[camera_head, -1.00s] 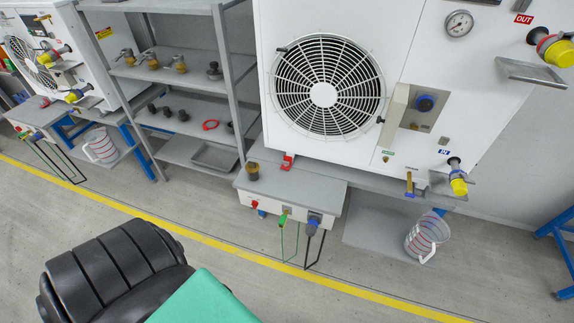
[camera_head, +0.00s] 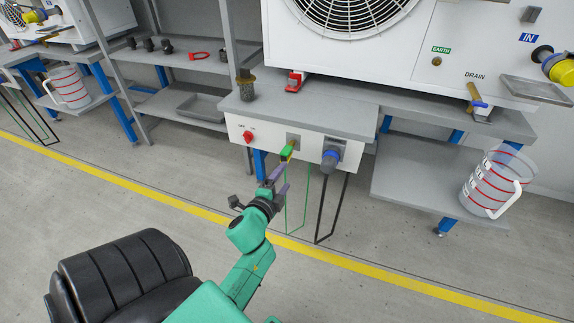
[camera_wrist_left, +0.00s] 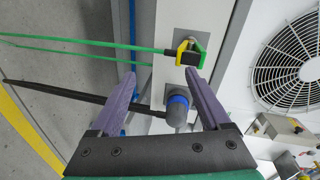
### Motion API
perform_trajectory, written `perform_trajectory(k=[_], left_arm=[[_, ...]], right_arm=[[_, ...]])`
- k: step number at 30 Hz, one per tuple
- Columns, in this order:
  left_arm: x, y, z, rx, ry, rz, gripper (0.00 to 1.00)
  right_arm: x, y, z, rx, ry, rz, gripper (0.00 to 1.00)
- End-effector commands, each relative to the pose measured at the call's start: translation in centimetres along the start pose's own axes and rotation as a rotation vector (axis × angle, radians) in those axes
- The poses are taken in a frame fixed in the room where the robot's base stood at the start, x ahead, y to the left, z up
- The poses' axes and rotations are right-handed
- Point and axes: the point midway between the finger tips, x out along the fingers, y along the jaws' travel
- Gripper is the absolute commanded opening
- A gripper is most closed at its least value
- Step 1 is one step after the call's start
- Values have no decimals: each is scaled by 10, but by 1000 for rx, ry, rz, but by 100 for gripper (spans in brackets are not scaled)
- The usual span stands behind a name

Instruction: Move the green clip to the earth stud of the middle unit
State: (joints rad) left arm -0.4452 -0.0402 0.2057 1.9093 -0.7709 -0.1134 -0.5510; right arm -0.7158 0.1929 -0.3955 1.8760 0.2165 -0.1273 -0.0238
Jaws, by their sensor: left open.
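The green clip (camera_head: 287,152) sits on the front of a white box under the bench edge, with a green cable hanging from it. In the left wrist view the clip (camera_wrist_left: 198,50), green and yellow, lies just beyond the fingertips, at the right finger's side. My left gripper (camera_head: 277,176) is open and empty, in front of and slightly below the clip. Its fingers (camera_wrist_left: 162,72) are spread in the wrist view. The earth stud (camera_head: 436,61) is a small brass spot under the green EARTH label on the large white fan unit (camera_head: 415,38). My right gripper is not in view.
A blue plug (camera_head: 331,160) with a black cable is just right of the clip. A red switch (camera_head: 248,136) is on its left. A brass-topped fitting (camera_head: 246,85) and red item (camera_head: 294,82) stand above. A drain valve (camera_head: 476,98) and jug (camera_head: 496,182) are at the right.

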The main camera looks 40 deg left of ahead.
Motion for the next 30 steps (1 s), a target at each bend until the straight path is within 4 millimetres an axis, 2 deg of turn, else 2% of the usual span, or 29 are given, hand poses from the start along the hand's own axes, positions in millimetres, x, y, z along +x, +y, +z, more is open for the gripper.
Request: perform_trajectory(k=[1, 3, 9, 17, 23, 30], left_arm=[[2, 11, 8, 50, -5, -60, 80], [-2, -4, 11, 115, -14, -124, 80], [-11, -31, 11, 186, -27, -190, 80], [-10, -33, 11, 182, -26, -187, 80], [7, -36, 10, 181, -24, -188, 80], [43, -42, 11, 181, -26, -188, 80]], right_arm=[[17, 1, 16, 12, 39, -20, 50], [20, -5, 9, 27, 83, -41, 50], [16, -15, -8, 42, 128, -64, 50], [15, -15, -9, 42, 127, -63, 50], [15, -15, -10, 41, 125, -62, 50], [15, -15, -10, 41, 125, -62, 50]])
